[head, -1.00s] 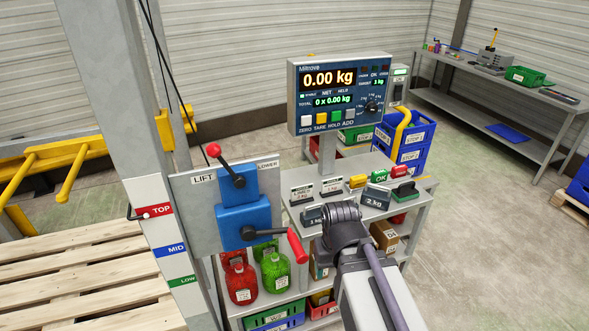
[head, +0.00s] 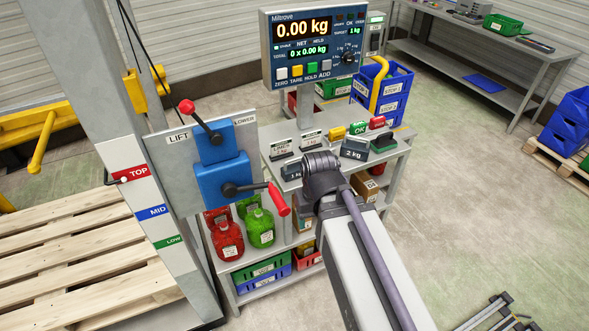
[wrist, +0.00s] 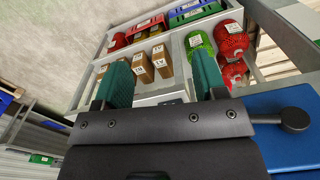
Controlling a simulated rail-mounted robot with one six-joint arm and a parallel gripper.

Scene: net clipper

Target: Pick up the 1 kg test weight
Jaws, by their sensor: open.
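The 1 kg test weight (head: 291,171) is a dark block with a pale label on the top of the grey weighing stand (head: 395,151). My wrist covers part of it in the head view. My gripper is just right of it in that picture, and its fingertips are hidden there. In the wrist view my gripper (wrist: 162,84) is open, with two green pads apart and nothing visibly held between them. I cannot clearly make out the weight in the wrist view. The similar 2 kg weight (head: 354,149) stands to the right.
The blue lever box (head: 222,182) with its red-handled lever (head: 279,199) is close left of my arm. The display (head: 312,48) rises behind the stand. A wooden pallet (head: 75,245) lies left; floor at right is mostly clear.

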